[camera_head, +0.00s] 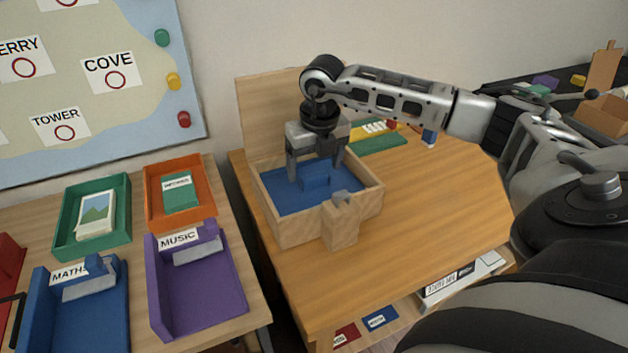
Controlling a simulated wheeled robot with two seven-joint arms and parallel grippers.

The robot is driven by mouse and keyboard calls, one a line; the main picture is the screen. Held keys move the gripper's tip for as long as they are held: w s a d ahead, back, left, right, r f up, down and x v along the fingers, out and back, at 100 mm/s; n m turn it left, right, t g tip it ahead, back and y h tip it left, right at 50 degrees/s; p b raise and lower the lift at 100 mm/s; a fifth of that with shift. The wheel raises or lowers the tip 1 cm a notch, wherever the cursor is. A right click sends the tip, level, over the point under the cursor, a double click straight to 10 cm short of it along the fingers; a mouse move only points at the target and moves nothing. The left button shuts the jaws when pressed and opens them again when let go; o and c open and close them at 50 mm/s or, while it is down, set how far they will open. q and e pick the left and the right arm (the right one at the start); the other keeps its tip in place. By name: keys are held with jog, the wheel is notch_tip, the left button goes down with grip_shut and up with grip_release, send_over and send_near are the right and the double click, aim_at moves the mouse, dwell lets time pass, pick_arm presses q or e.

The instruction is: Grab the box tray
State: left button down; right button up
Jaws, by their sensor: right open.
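A light wooden open box with a blue-lined inside (290,231) stands on the wooden table; a raised lid or back board (270,115) rises behind it. Inside is a blue tray-like piece with a raised blue block (315,177), which I take to be the box tray. My right gripper (318,178) points down into the box, its two fingers apart on either side of the blue block. I cannot tell whether the fingers touch it. A small wooden latch-like block (341,222) stands at the box's front corner. My left gripper is not in view.
Left, another table holds a green tray (68,243), an orange tray (154,215), a purple MUSIC tray (212,309) and a blue MATHS tray (100,325). A green item (378,143) lies behind the box. The table right of the box (440,200) is clear.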

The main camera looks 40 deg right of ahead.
aim_at(314, 182)
jog(key=shift+w+d+f, duration=0.1)
jog(key=shift+w+f, duration=0.1)
jog(key=shift+f, duration=1.1)
jog(key=c, duration=1.1)
jog(key=shift+r, duration=0.1)
jog(key=shift+c, duration=0.2)
